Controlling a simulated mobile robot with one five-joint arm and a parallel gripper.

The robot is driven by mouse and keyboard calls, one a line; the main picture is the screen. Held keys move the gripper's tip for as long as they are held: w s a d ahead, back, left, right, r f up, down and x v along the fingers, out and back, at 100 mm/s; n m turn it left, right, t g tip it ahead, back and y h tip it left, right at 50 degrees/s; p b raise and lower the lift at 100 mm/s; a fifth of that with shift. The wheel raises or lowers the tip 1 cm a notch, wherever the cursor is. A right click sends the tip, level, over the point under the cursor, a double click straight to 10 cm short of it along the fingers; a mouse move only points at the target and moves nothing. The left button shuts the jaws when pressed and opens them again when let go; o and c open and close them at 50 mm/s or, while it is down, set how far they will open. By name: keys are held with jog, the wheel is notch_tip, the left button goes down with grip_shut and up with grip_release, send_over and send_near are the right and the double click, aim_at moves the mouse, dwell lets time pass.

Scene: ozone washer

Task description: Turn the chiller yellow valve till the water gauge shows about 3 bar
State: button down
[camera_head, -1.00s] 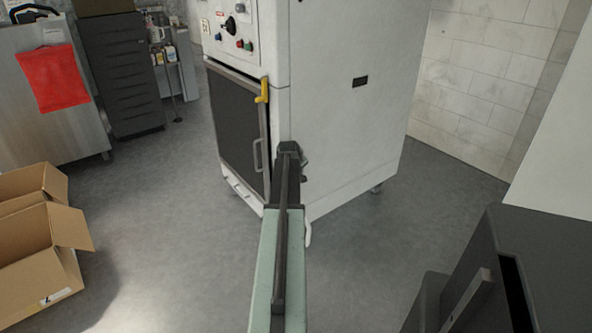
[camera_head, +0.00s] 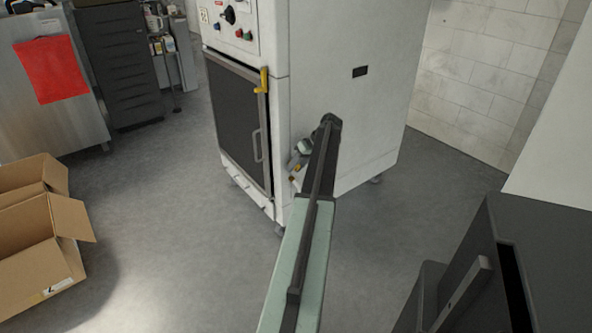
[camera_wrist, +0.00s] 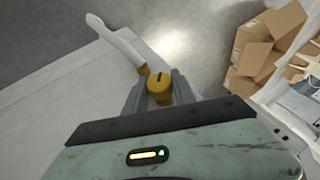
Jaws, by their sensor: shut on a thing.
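The yellow valve knob (camera_wrist: 159,83) shows in the wrist view with a dark mark on its top. My gripper (camera_wrist: 158,92) has its grey fingers on both sides of the knob and is shut on it. A white hose or pipe (camera_wrist: 118,42) ends beside the knob. In the head view, my gripper (camera_head: 293,174) is low at the front edge of the white machine (camera_head: 345,110), with small yellow parts beside it, partly hidden by my arm. No water gauge or reading can be made out.
A yellow door latch (camera_head: 263,80) is on the machine above my gripper. An open cardboard box (camera_head: 45,240) stands at left, and a dark grey unit (camera_head: 540,250) at right. The grey floor (camera_head: 165,220) between box and machine is clear.

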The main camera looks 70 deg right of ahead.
jog(key=shift+f+t+y+b, duration=0.1)
jog(key=shift+t+y+b, duration=0.4)
jog(key=shift+y, duration=0.1)
jog(key=c, duration=1)
grip_release()
jog(key=shift+c, duration=0.2)
jog(key=p+v, duration=0.6)
jog(key=v, duration=0.2)
